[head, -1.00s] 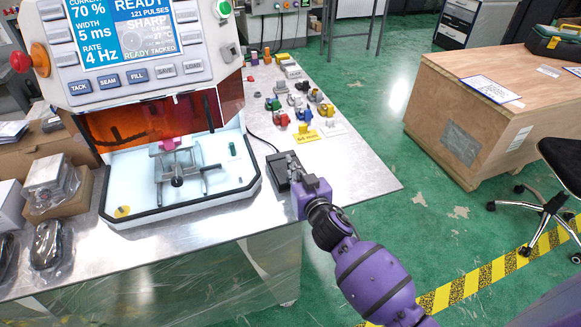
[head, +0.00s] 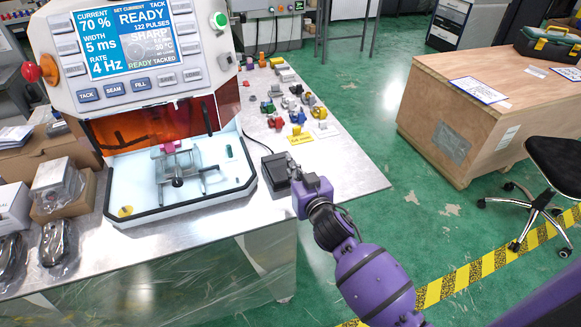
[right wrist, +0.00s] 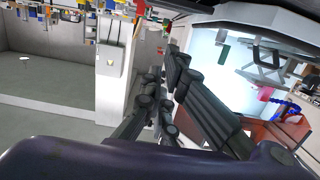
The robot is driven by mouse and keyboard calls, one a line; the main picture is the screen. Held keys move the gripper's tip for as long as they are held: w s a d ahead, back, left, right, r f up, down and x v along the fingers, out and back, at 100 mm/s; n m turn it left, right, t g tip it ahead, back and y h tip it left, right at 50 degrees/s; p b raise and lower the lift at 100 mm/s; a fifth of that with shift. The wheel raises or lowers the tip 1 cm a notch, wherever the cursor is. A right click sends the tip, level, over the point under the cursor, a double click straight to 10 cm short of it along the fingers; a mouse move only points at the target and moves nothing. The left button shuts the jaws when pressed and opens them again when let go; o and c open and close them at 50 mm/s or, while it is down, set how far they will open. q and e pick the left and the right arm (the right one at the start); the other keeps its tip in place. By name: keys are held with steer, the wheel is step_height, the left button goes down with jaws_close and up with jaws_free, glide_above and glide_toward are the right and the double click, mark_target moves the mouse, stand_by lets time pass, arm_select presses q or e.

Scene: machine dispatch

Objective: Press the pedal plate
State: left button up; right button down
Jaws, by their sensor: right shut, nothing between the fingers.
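The black pedal plate unit (head: 272,168) sits on the metal bench, just right of the white machine, with a cable running from its back. My right gripper (head: 292,162) is shut and empty at the pedal's right side, its dark fingers overlapping that edge in the head view. Whether they touch the plate cannot be told. In the right wrist view the black fingers (right wrist: 170,75) are close together and the pedal cannot be made out. The machine's screen (head: 122,40) reads READY, 122 pulses and TACKED. My left gripper is out of view.
The machine's open work tray (head: 135,197) holds a metal fixture (head: 178,170) with a pink part. Several small coloured parts (head: 298,118) and a yellow card (head: 299,139) lie behind the pedal. The bench (head: 345,179) is bare to the right. A wooden crate (head: 450,140) stands farther right.

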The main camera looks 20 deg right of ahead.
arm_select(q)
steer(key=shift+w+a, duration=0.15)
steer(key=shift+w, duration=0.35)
arm_select(e)
steer(key=s, duration=0.4)
steer(key=s+r, duration=0.1)
steer(key=shift+s+d, duration=0.15)
steer(key=shift+s, duration=0.25)
arm_select(q)
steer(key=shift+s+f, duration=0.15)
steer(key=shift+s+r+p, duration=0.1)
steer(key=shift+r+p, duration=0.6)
steer(key=shift+p, duration=0.15)
arm_select(e)
steer(key=shift+w+r+g, duration=0.5)
steer(key=shift+r+g, duration=0.1)
steer(key=shift+r, duration=0.15)
steer(key=shift+w+r+g, duration=0.45)
steer(key=shift+r+g, duration=0.15)
steer(key=shift+r, duration=0.15)
